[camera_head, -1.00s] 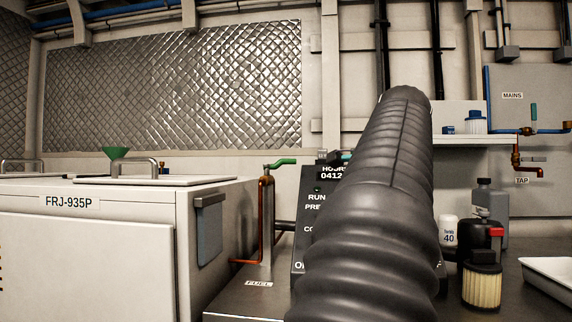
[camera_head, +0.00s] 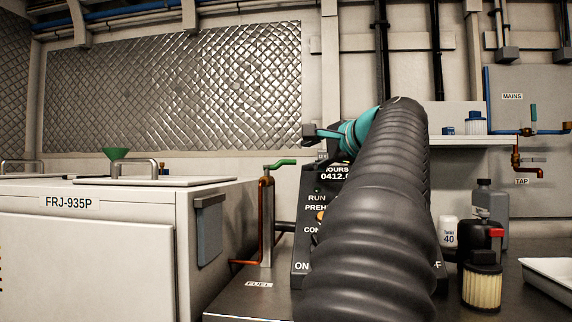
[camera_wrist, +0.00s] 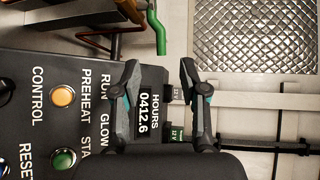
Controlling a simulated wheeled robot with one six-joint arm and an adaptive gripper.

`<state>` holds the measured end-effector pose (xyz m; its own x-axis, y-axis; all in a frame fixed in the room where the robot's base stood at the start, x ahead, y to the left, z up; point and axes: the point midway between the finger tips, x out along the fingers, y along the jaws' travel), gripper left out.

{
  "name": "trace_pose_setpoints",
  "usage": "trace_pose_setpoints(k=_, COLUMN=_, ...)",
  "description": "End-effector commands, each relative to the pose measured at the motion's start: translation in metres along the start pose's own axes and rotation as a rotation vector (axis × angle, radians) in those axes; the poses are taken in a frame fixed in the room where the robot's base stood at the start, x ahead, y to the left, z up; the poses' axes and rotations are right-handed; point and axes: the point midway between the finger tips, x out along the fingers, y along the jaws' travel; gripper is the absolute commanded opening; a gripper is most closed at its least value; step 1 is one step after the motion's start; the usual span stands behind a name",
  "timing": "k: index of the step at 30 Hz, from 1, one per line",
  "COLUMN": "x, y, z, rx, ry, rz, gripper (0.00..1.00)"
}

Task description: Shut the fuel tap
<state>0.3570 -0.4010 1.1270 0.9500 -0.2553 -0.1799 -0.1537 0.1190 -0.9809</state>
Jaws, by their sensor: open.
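The fuel tap is a green lever (camera_head: 280,163) on top of a copper pipe and grey post (camera_head: 267,220), behind the FUEL label (camera_head: 259,285). In the head view the lever lies roughly level, pointing right. In the wrist view the green lever (camera_wrist: 157,27) shows at the top, beyond the fingertips. My gripper (camera_wrist: 158,72) is open and empty, with its two fingers apart over the panel's HOURS display. In the head view only part of it shows, above the panel and right of the lever, mostly hidden by my arm. Gripper and lever are apart.
The black control panel (camera_head: 310,237) with buttons stands just right of the tap. A white cabinet (camera_head: 90,245) marked FRJ-935P stands at left. A MAINS and TAP pipe set (camera_head: 528,131), bottles and a filter (camera_head: 482,287) are at right.

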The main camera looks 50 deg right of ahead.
Motion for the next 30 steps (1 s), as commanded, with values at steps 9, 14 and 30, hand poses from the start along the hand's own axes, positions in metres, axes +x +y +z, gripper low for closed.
trace_pose_setpoints(k=9, x=0.061, y=0.0, z=0.001, rx=0.001, ry=-0.004, rz=0.001, gripper=0.43)
trace_pose_setpoints(k=14, x=0.085, y=0.0, z=0.001, rx=0.001, ry=-0.002, rz=0.001, gripper=0.43)
trace_pose_setpoints(k=30, x=0.104, y=0.0, z=0.0, rx=0.001, ry=0.001, rz=0.0, gripper=0.43)
